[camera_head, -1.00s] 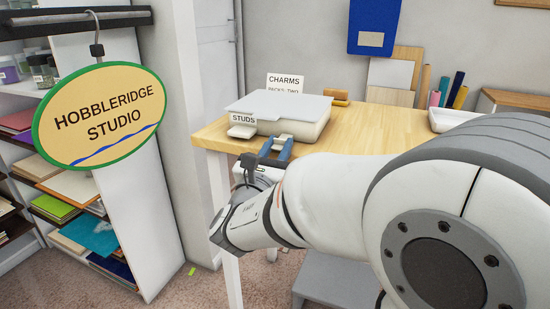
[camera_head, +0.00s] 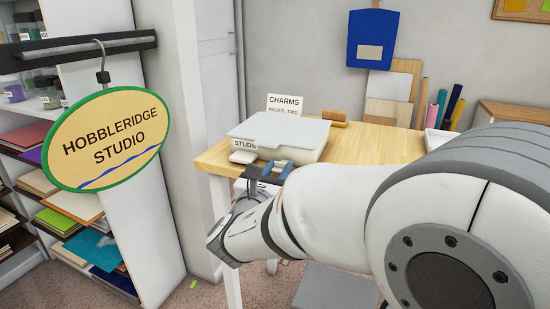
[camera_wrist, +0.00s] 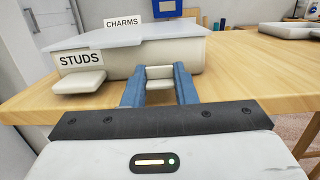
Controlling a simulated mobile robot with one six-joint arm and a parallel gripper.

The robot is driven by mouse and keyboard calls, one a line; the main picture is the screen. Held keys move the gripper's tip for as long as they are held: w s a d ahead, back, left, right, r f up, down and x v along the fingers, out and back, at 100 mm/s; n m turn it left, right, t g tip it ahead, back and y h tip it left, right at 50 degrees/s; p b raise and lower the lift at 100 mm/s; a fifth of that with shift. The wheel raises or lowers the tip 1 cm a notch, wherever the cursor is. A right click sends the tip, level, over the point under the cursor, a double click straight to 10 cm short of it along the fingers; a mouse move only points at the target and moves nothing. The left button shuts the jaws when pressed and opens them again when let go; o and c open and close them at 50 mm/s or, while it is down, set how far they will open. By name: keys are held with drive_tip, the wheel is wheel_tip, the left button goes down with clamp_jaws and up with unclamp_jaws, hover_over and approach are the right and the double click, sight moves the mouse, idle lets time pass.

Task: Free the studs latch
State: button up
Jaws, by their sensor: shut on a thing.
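A pale box (camera_head: 300,152) with a grey lid (camera_head: 280,130) sits at the table's front left corner. A STUDS label (camera_wrist: 80,60) is on its front left, above a pale latch tab (camera_wrist: 79,82); this tab also shows in the head view (camera_head: 243,157). A second pale latch (camera_wrist: 159,84) is on the front, right of the label. My gripper (camera_head: 276,168) has its blue fingers on either side of this second latch and is shut on it. In the wrist view my gripper (camera_wrist: 159,92) is clear of the STUDS tab. The lid looks down.
A CHARMS card (camera_head: 285,105) stands behind the box. A wooden block (camera_head: 325,121) and a white tray (camera_head: 437,142) are on the wooden table (camera_head: 390,145). A hanging HOBBLERIDGE STUDIO sign (camera_head: 112,140) and shelves are at left.

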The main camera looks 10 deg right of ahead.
drive_tip(key=shift+r+g+p, duration=0.4)
drive_tip(key=shift+r+p, duration=0.1)
drive_tip(key=shift+p, duration=0.35)
drive_tip(key=shift+y, duration=0.3)
drive_tip(key=shift+f, duration=0.2)
drive_tip(key=o, duration=1)
